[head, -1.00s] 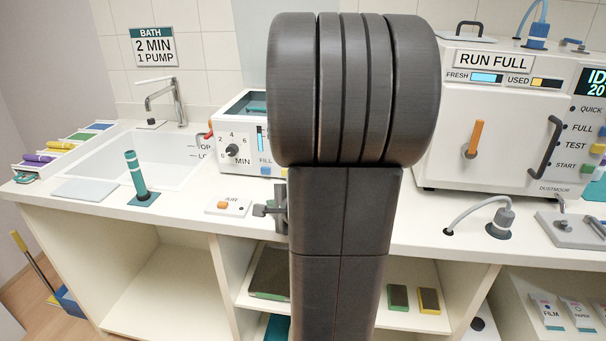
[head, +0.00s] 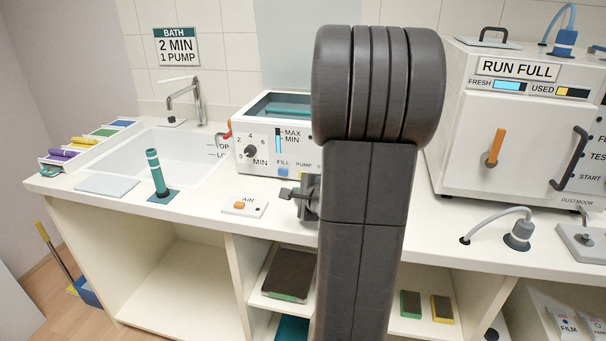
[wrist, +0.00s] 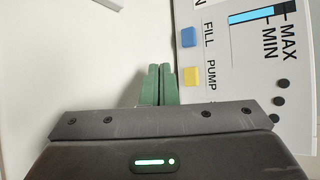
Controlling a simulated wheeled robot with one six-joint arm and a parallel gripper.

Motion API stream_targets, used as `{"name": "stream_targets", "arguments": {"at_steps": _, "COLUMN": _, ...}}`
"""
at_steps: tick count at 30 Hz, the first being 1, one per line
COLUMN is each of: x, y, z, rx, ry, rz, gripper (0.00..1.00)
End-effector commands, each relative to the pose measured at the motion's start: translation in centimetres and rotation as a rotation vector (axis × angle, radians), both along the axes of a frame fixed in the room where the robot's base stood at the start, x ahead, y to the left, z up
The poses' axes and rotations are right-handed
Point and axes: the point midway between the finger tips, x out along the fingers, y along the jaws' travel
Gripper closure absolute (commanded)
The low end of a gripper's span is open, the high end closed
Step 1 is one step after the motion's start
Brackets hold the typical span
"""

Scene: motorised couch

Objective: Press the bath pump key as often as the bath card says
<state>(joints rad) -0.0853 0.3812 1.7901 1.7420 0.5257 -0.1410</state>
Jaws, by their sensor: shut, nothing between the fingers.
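The bath card (head: 177,46) on the tiled wall reads "BATH 2 MIN 1 PUMP". The white bath unit (head: 256,172) stands on the counter, with a dial, a level gauge and small keys on its front. In the wrist view its panel (wrist: 228,75) shows a blue FILL key (wrist: 188,37) and the yellow pump key (wrist: 191,77) beside the PUMP label. My gripper (wrist: 158,67) is shut and empty, its green fingers just left of the pump key with no clear contact. In the head view my arm hides part of the panel's right side.
A teal post (head: 157,174) stands by the sink (head: 180,153). The large cabinet (head: 490,130) and a hose fitting (head: 519,235) are on the right.

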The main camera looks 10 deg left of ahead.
Motion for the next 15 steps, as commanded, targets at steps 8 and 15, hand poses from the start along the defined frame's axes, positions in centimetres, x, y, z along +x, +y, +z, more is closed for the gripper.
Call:
{"name": "stream_targets", "arguments": {"at_steps": 8, "x": 3.6, "y": -0.1, "z": 0.0, "rx": -0.001, "ry": 0.000, "rz": 0.002, "gripper": 1.00}}
{"name": "stream_targets", "arguments": {"at_steps": 15, "x": 4.9, "y": -0.1, "z": 0.0, "rx": 0.001, "ry": 0.000, "rz": 0.001, "gripper": 1.00}}
